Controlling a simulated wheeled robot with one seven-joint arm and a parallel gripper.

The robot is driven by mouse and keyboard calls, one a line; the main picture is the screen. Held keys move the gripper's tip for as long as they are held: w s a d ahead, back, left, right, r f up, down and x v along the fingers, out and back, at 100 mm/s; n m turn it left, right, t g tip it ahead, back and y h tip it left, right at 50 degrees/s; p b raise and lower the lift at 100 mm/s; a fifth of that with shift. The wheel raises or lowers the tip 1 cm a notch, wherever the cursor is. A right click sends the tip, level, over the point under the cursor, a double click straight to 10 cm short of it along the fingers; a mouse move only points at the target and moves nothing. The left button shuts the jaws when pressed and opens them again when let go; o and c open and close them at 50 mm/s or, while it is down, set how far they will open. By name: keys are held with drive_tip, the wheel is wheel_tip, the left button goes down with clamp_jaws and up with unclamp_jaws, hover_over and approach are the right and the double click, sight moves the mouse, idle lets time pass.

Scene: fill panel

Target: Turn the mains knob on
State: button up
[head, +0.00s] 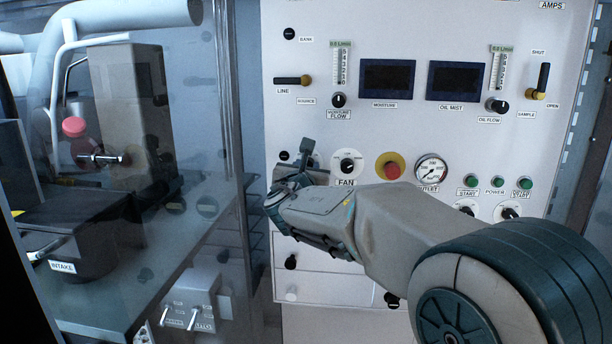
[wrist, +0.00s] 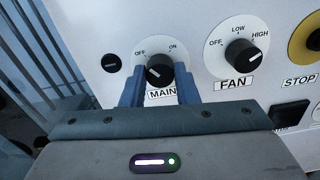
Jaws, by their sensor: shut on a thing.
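The mains knob (wrist: 160,70) is a black knob on a white round dial marked OFF at upper left and ON at upper right. A pale mark shows on its left part, but I cannot tell surely which word it points to. My gripper (wrist: 159,86) is shut on the knob, with one blue finger on each side. The fingers partly cover the MAIN label below. In the head view my gripper (head: 303,166) is at the lower left of the panel and hides the mains knob.
The fan knob (wrist: 246,56) is close on the right of the mains knob. A red stop button (head: 390,167) and a gauge (head: 431,171) are further right on the panel (head: 420,40). A clear-walled cabinet (head: 230,130) stands at left.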

drive_tip(key=m+b, duration=1.6)
drive_tip(key=b, duration=0.3)
drive_tip(key=shift+s+r, duration=0.1)
drive_tip(key=shift+r+m, duration=0.15)
drive_tip(key=shift+m, duration=0.25)
drive_tip(key=o, duration=1)
drive_tip(key=shift+a, duration=0.15)
drive_tip(key=shift+c, duration=0.2)
drive_tip(key=shift+f, duration=0.2)
drive_tip(key=s+b, duration=0.3)
drive_tip(key=s, duration=1.1)
drive_tip(key=shift+b, duration=0.3)
